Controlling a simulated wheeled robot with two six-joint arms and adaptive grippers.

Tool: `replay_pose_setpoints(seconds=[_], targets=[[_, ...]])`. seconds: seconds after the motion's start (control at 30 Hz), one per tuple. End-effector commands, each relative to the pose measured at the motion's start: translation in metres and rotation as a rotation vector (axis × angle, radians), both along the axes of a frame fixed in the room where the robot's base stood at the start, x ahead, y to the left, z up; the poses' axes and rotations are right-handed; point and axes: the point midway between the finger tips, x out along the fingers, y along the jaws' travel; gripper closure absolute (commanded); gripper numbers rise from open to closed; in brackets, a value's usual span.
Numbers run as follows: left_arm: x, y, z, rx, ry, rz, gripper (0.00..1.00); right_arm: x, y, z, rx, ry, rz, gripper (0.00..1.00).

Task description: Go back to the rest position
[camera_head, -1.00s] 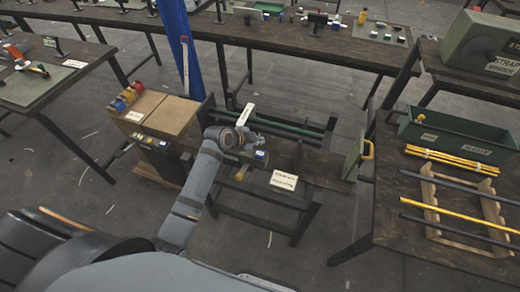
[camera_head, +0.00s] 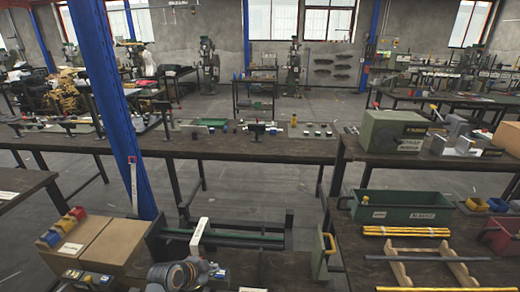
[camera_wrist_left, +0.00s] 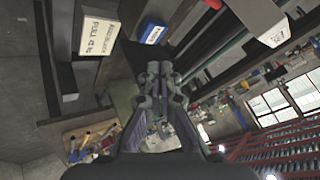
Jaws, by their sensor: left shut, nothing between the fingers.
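My left gripper (camera_head: 216,270) shows at the bottom of the head view, at the end of my grey wrist, over the low bench with the green bar. In the left wrist view its fingertips (camera_wrist_left: 159,68) are together with nothing between them. A box with a white label (camera_wrist_left: 96,36) and a blue and white block (camera_wrist_left: 152,30) show beyond the fingers in that view. My right gripper is not in view.
A cardboard-coloured box (camera_head: 88,247) with coloured bins on top stands left of my gripper. A blue post (camera_head: 105,95) rises behind it. At right, a dark table holds a green tray (camera_head: 400,212), yellow rods (camera_head: 406,231) and a wooden rack (camera_head: 398,272).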

Motion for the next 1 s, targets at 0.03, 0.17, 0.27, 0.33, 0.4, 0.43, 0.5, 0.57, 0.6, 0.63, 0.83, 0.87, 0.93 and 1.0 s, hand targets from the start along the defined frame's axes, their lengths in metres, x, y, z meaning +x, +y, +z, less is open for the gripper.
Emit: replay_pose_setpoints(seconds=[0.03,0.17,0.27,0.33,0.4,0.43,0.5,0.57,0.6,0.63,0.83,0.87,0.93,1.0], targets=[[-0.025,0.005,-0.006,-0.017,0.060,0.067,1.00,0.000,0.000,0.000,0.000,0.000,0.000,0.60],[-0.085,0.019,-0.011,-0.061,0.205,0.289,1.00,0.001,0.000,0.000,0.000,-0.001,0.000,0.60],[-0.122,0.029,-0.009,-0.084,0.279,0.444,1.00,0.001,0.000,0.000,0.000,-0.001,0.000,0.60],[-0.145,0.036,-0.006,-0.097,0.320,0.546,1.00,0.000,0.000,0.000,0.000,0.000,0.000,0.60],[-0.166,0.042,-0.002,-0.108,0.353,0.642,1.00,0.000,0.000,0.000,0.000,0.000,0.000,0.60],[-0.173,0.045,0.000,-0.113,0.363,0.682,1.00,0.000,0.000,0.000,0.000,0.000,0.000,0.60],[-0.192,0.050,0.004,-0.122,0.388,0.772,1.00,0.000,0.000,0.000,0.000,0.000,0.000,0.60],[-0.207,0.054,0.009,-0.130,0.403,0.844,1.00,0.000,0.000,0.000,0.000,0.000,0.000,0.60],[-0.216,0.057,0.012,-0.135,0.412,0.893,1.00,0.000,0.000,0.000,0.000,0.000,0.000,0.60],[-0.223,0.059,0.015,-0.139,0.417,0.929,1.00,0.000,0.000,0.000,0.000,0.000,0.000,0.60],[-0.219,0.066,-0.026,-0.136,0.440,0.978,1.00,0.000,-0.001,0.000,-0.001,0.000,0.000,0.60],[-0.218,0.067,-0.034,-0.135,0.443,0.979,1.00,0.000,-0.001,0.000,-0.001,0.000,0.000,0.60],[-0.216,0.069,-0.054,-0.132,0.451,0.981,1.00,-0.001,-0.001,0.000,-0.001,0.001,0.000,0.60],[-0.215,0.071,-0.076,-0.129,0.459,0.985,1.00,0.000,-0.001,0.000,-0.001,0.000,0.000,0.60]])
